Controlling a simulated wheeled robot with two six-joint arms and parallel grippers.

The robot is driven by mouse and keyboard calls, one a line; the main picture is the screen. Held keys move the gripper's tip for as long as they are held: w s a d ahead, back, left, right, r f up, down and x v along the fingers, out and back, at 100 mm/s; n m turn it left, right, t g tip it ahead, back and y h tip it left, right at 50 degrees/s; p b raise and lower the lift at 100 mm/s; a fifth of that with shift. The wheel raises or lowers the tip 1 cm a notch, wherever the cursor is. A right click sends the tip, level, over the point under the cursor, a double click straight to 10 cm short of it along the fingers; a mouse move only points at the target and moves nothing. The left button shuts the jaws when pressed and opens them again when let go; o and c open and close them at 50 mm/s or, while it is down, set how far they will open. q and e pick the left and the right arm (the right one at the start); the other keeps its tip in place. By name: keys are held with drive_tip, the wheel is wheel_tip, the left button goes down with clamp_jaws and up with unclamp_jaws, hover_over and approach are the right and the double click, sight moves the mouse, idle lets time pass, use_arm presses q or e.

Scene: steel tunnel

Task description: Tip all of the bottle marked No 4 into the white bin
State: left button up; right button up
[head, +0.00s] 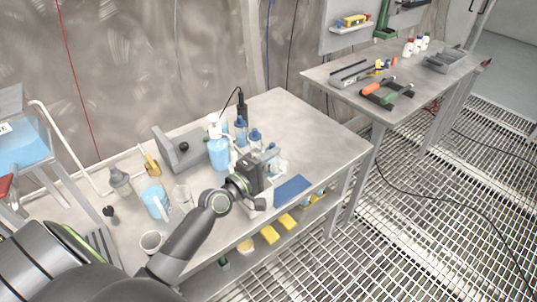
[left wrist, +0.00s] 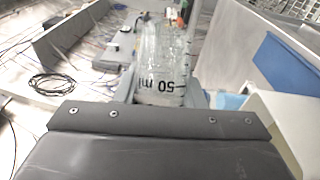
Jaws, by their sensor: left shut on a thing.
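My left gripper (head: 268,172) is over the bench near its front edge. In the left wrist view my left gripper (left wrist: 170,100) is shut on a clear vessel (left wrist: 163,62) with an upside-down "50 ml" print. I cannot make out a No 4 mark or how full it is. A white bin (head: 258,205) shows partly under the gripper, and what looks like its pale wall (left wrist: 275,132) is at the lower right of the wrist view. Its inside is hidden. My right gripper is not in view.
Blue-capped bottles (head: 241,132) and a blue pump bottle (head: 219,153) stand close behind the gripper. A blue jug (head: 155,202), a glass beaker (head: 184,198) and a white cup (head: 151,241) stand left. A blue mat (head: 292,189) lies right. The bench's right end is clear.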

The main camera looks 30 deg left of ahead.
use_arm(q)
drive_tip(key=shift+d+m+p, duration=0.2)
drive_tip(key=shift+m+p, duration=0.15)
drive_tip(key=shift+m, duration=0.15)
drive_tip(key=shift+f+g, duration=0.1)
drive_tip(key=shift+g, duration=0.2)
drive_tip(key=shift+r+m+p, duration=0.5)
drive_tip(key=shift+m+p, duration=0.2)
drive_tip(key=shift+p, duration=0.55)
drive_tip(key=m+p, duration=0.1)
drive_tip(key=p, duration=0.1)
drive_tip(key=r+m+g+y+p, duration=0.1)
drive_tip(key=m+p, duration=0.1)
drive_tip(key=shift+d+g+y+p, duration=0.2)
drive_tip(key=shift+g+y+p, duration=0.1)
drive_tip(key=shift+f, duration=0.1)
